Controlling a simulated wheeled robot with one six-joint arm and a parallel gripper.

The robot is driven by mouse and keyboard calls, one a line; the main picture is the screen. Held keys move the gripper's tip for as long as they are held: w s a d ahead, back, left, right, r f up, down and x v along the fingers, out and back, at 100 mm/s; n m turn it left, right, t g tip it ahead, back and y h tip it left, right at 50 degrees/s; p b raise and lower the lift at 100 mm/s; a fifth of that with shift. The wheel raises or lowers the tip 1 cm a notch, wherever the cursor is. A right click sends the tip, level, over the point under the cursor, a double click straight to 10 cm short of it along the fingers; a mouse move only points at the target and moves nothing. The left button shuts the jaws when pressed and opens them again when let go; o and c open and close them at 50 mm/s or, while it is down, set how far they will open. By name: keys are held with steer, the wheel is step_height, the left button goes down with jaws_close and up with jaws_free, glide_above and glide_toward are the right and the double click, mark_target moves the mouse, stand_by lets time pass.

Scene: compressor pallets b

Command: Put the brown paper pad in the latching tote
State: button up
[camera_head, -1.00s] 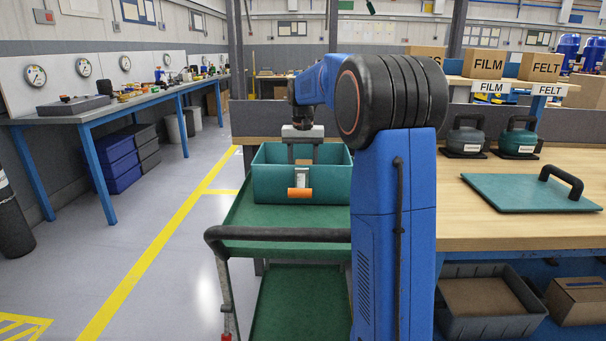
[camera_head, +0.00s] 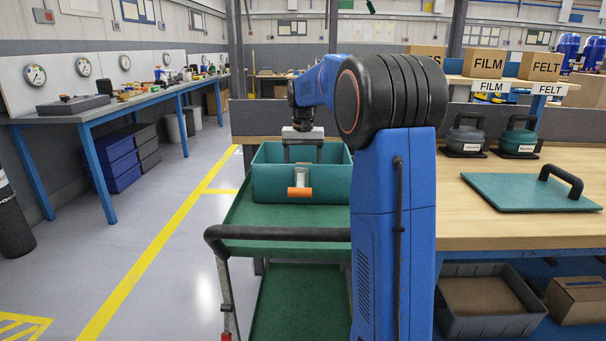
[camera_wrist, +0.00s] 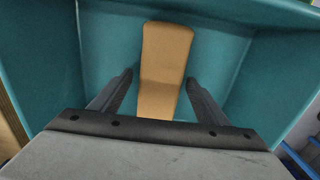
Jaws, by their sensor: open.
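The latching tote (camera_head: 262,181) is a teal open box with an orange latch on its front, standing on the green cart in the head view. My gripper (camera_head: 302,152) points down over the tote, its fingers at or just inside the opening. In the wrist view, the brown paper pad (camera_wrist: 166,60) lies inside the tote (camera_wrist: 110,45), between and beyond the fingertips. My gripper (camera_wrist: 160,82) is open, with a finger on each side of the pad and apart from it. The pad's near end is hidden behind the gripper body.
The green cart (camera_head: 240,216) has a dark handle (camera_head: 280,234) at its front. On the wooden bench (camera_head: 480,225) to the right lies a teal lid (camera_head: 530,192) with a black handle. A grey bin (camera_head: 490,325) sits below.

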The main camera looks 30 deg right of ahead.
step_height(320, 180, up, 12)
steer(key=shift+f, duration=0.2)
stand_by(0.7)
